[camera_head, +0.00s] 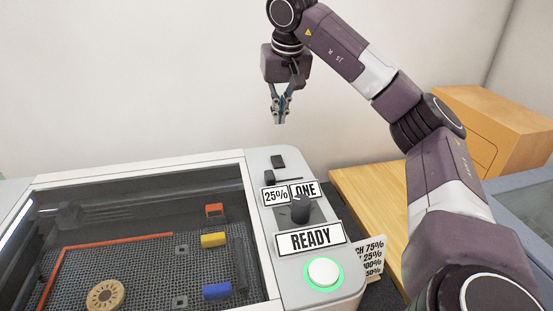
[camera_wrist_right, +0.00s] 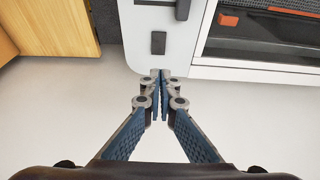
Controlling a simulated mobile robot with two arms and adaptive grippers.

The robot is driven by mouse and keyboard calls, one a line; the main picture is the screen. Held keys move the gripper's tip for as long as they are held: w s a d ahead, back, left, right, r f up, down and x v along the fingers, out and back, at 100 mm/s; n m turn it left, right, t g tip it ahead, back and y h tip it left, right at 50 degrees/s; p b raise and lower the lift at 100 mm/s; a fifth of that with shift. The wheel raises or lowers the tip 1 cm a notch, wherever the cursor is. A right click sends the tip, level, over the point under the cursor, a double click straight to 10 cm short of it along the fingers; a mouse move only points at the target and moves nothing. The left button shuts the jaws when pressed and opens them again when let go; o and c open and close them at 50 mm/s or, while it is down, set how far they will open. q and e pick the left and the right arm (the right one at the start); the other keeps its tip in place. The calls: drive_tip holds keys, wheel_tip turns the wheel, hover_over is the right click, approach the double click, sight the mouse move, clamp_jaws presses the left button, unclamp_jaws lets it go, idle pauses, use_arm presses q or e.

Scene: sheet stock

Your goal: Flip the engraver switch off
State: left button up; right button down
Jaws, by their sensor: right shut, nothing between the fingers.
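The engraver (camera_head: 262,220) is a white and grey machine with a glass-covered bed and a control panel at its right side. Two dark switches sit at the far end of the panel: one rectangular (camera_head: 278,161) at the back, and a smaller one (camera_head: 269,177) just in front of it. In the right wrist view a dark rectangular switch (camera_wrist_right: 158,42) shows on the grey panel, beyond the fingertips. My right gripper (camera_head: 281,118) is shut and empty, above and behind the panel's far end, apart from the switches. My left gripper is not in view.
A printed card (camera_head: 369,262) stands at the right. A wooden cabinet (camera_head: 490,125) stands further right. A white wall is behind.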

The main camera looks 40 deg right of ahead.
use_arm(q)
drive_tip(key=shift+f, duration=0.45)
use_arm(e)
drive_tip(key=shift+r, duration=0.15)
drive_tip(key=shift+d, duration=0.1)
drive_tip(key=p, duration=0.3)
approach(276, 158)
drive_tip(key=x, duration=0.5)
drive_tip(key=shift+w+d, duration=0.15)
drive_tip(key=shift+w, duration=0.2)
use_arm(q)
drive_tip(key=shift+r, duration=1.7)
use_arm(e)
drive_tip(key=shift+w+f, duration=0.1)
drive_tip(key=shift+f, duration=0.75)
drive_tip(key=shift+f, duration=0.25)
